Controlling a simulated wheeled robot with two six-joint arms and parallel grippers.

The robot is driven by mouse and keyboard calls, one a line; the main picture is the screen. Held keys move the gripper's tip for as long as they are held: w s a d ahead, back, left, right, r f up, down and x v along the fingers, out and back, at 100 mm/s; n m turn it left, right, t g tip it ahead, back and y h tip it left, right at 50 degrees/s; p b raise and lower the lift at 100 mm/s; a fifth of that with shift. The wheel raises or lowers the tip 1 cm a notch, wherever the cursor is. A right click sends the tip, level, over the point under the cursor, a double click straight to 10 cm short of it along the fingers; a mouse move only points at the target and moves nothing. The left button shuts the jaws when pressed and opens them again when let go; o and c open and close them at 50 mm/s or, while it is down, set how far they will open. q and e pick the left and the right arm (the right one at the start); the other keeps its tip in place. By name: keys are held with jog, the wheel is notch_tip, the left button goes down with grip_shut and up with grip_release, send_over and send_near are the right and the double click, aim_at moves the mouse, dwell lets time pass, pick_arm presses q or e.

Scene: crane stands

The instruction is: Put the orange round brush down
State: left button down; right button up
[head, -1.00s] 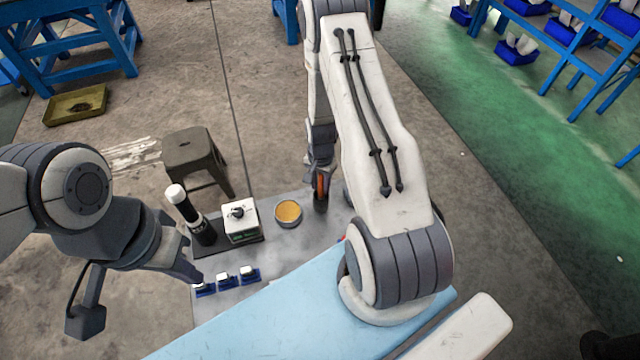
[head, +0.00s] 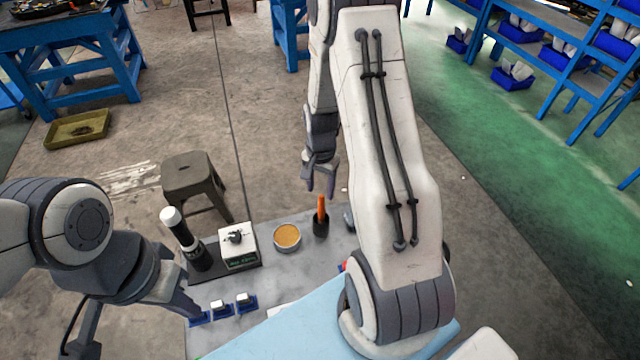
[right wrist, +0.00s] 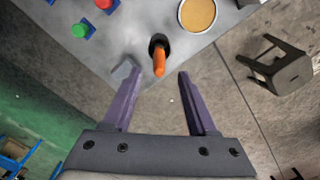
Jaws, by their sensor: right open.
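The orange round brush (head: 321,208) stands upright in a dark round holder (head: 320,227) near the table's far edge. In the right wrist view the orange brush (right wrist: 159,63) leans out of the dark holder (right wrist: 157,42), beyond my fingertips. My right gripper (head: 318,190) is open and empty just above the brush, apart from it; its spread purple fingers also show in the right wrist view (right wrist: 158,77). My left gripper (head: 197,312) is low at the table's left edge, and whether its fingers are open is not clear.
A tin of yellowish content (head: 287,237), a white box with a knob (head: 238,246) and a black cylinder with a white top (head: 184,236) stand left of the holder. Several small blue-based pieces (head: 221,307) lie nearer. A stool (head: 196,175) stands beyond the table.

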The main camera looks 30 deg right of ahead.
jog(key=shift+r, duration=1.55)
jog(key=s+a+r+n, duration=0.2)
jog(key=a+r+n, duration=0.25)
jog(key=a, duration=0.35)
jog(key=s+a+r+n, duration=0.2)
jog(key=a+r+n, duration=0.25)
jog(key=a, duration=0.35)
jog(key=s+a+r+n, duration=0.3)
jog(key=s+a+n, duration=0.1)
jog(key=s, duration=0.4)
jog(key=s+a+r+n+y, duration=0.1)
jog(key=s+a+r+n, duration=0.2)
jog(key=s, duration=0.6)
jog(key=a+n, duration=0.2)
jog(key=n, duration=0.1)
jog(key=shift+a+r, duration=0.2)
jog(key=shift+a, duration=0.05)
